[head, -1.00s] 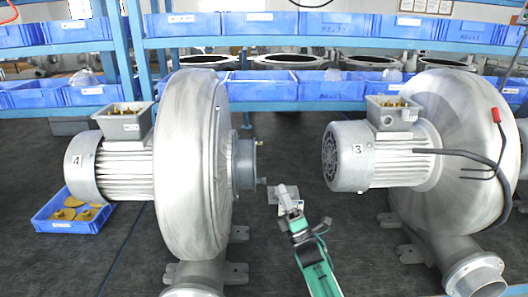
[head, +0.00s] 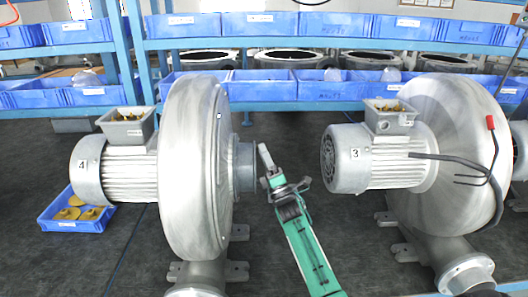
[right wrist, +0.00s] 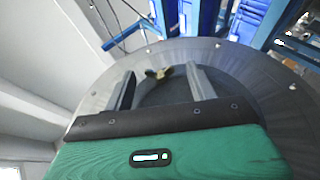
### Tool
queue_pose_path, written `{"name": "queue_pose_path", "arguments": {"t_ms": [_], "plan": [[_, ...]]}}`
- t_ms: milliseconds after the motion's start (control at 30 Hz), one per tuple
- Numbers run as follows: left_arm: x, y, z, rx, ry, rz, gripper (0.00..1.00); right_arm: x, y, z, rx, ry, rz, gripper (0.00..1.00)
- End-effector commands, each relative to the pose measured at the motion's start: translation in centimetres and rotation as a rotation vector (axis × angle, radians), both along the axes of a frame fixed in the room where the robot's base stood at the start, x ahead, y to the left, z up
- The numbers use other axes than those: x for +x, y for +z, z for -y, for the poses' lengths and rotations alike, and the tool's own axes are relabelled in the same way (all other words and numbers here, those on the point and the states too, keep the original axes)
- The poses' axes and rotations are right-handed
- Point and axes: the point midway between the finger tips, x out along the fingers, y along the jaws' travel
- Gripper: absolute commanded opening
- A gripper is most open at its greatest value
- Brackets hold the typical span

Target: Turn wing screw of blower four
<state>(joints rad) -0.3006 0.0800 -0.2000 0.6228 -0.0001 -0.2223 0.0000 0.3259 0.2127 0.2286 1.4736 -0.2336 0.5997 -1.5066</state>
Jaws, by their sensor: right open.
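Blower four (head: 192,170), a grey metal blower with a "4" label (head: 82,165) on its motor, stands left of centre. Its round hub (head: 245,166) faces right. My right gripper (head: 264,155) is just right of this hub, on a green arm. In the right wrist view, my right gripper (right wrist: 160,84) is open, its two fingers pointing at the dark round opening of the hub. A small brass-coloured wing screw (right wrist: 160,72) shows between the fingers, apart from both. The wing screw is hidden in the head view. My left gripper is not in view.
Blower three (head: 445,150) stands at the right, with black cables and a red-tipped lead (head: 490,122). A blue bin (head: 75,222) with yellow parts lies on the floor at left. Racks with blue bins (head: 258,84) line the back.

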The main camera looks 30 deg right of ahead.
Motion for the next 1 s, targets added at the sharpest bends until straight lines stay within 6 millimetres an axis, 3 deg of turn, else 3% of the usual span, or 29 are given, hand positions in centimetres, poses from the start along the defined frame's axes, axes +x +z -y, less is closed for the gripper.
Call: {"name": "queue_pose_path", "arguments": {"t_ms": [267,500,767,1000], "plan": [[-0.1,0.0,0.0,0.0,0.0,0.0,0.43,0.1,0.1,0.0,0.0,0.0,-0.001,0.57],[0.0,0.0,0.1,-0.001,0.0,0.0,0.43,0.1,0.1,0.0,0.0,0.0,-0.001,0.14],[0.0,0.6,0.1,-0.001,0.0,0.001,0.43,0.1,0.3,0.0,0.009,0.0,-0.015,0.13],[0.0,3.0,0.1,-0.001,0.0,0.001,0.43,-0.1,0.8,-0.1,0.057,-0.001,-0.095,0.13]]}}
